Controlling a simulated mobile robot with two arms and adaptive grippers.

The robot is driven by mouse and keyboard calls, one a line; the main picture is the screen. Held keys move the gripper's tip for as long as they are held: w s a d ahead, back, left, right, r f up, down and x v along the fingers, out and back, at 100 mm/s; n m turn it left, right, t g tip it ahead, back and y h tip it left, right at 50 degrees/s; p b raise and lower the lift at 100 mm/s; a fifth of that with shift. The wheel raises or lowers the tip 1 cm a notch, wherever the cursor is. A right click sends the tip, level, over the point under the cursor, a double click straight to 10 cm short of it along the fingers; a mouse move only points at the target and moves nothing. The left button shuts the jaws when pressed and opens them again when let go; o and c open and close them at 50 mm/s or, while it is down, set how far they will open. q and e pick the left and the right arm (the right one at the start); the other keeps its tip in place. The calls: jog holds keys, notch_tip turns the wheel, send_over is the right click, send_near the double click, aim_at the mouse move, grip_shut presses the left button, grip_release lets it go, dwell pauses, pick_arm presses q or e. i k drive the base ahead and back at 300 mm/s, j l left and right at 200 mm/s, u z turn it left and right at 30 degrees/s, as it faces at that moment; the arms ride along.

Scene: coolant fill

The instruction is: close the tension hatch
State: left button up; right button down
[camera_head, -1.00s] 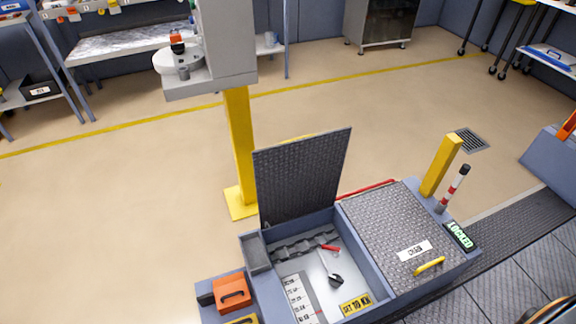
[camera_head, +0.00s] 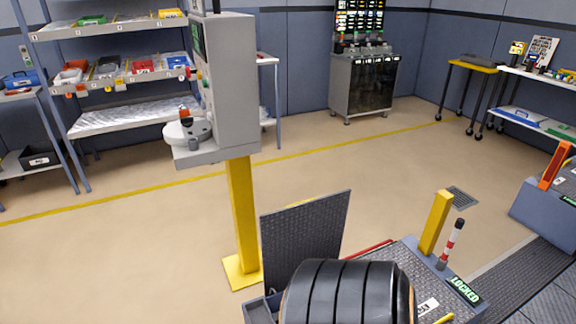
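The tension hatch lid (camera_head: 305,240), a dark grey tread-plate panel, stands open and nearly upright on the low blue-grey floor housing. A black ribbed arm link of mine covers the lid's lower right and the compartment below, so I cannot see inside it. The neighbouring tread-plate cover (camera_head: 405,262) lies flat and is partly hidden by the same link. Its white label and yellow handle (camera_head: 443,319) show only in part. Neither of my grippers is in view.
A yellow post with a grey control box (camera_head: 228,85) stands behind left of the lid. A short yellow post (camera_head: 435,223), a red-white striped post (camera_head: 452,243) and a green "LOCKED" sign (camera_head: 464,290) stand right. The floor behind is clear.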

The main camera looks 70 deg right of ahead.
aim_at(314, 228)
jog(key=i+j, duration=0.2)
jog(key=j, duration=0.2)
jog(key=i+j, duration=0.2)
jog(key=j, duration=0.25)
jog(key=i+j, duration=0.25)
jog(key=j, duration=0.15)
jog(key=i+j, duration=0.2)
jog(key=j, duration=0.2)
jog(key=i+z, duration=0.75)
jog(key=i+j+z, duration=0.4)
jog(key=i+l+z, duration=0.1)
jog(key=i+z, duration=0.25)
jog(key=i, duration=0.2)
jog(key=i+z, duration=0.35)
jog(key=i, duration=0.2)
jog(key=i+j+z, duration=0.3)
jog(key=i, duration=0.25)
jog(key=i+z, duration=0.15)
jog(key=z, duration=0.3)
jog(key=i+z, duration=0.2)
jog(key=z, duration=0.25)
jog(key=i+z, duration=0.15)
jog(key=z, duration=0.25)
jog(key=i+j+z, duration=0.15)
jog(key=z, duration=0.3)
jog(key=i+j+z, duration=0.15)
jog(key=z, duration=0.3)
